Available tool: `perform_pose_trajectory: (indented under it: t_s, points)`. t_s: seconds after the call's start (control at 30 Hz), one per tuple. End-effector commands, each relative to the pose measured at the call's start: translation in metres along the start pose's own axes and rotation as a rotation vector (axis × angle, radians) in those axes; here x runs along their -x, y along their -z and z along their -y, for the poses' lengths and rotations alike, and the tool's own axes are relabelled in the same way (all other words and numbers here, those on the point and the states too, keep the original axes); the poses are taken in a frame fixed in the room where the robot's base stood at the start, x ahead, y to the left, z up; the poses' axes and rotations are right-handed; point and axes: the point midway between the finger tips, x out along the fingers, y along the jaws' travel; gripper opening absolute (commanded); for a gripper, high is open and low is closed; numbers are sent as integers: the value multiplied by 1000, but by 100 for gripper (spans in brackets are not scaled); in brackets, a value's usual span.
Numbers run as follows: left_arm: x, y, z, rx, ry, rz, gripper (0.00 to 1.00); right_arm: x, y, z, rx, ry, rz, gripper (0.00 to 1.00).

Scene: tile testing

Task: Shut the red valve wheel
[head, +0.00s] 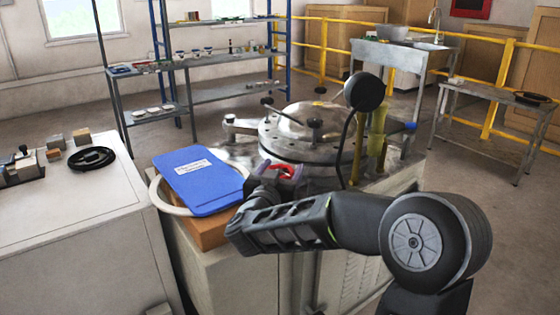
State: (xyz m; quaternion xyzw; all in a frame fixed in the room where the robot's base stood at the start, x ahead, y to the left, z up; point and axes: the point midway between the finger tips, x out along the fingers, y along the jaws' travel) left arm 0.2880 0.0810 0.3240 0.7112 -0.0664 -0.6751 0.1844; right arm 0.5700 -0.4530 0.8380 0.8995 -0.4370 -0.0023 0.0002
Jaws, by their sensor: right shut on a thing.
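The red valve wheel (284,172) shows as a small patch of red at the front edge of the round metal machine (308,132). Most of it is hidden by my right gripper (278,171). My right arm comes in from the lower right, and its gripper is shut on the red wheel. How far the wheel is turned cannot be seen. My left gripper is not in view.
A blue clipboard (202,180) lies on a brown box just left of my right gripper. A pale bench (75,220) with small blocks and a black ring stands at the left. Shelves (215,60), a grey table (490,95) and yellow rails stand behind.

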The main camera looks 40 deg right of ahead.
Motion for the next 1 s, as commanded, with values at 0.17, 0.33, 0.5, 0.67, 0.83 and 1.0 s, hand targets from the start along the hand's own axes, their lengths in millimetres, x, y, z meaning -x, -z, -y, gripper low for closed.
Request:
perform_pose_trajectory:
  t_s: [0.17,0.33,0.5,0.67,0.83,1.0]
  points:
    - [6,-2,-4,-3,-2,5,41,0,2,-1,-1,-73,-3,26]
    - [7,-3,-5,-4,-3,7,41,0,2,-3,-2,-108,-5,26]
    - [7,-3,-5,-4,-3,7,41,0,2,-3,-3,-115,-6,26]
    - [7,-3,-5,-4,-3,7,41,-1,2,-3,-4,-115,-7,26]
    - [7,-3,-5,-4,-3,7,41,-1,2,-4,-4,-114,-6,75]
    - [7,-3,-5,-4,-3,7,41,0,2,-4,-3,-114,-5,88]
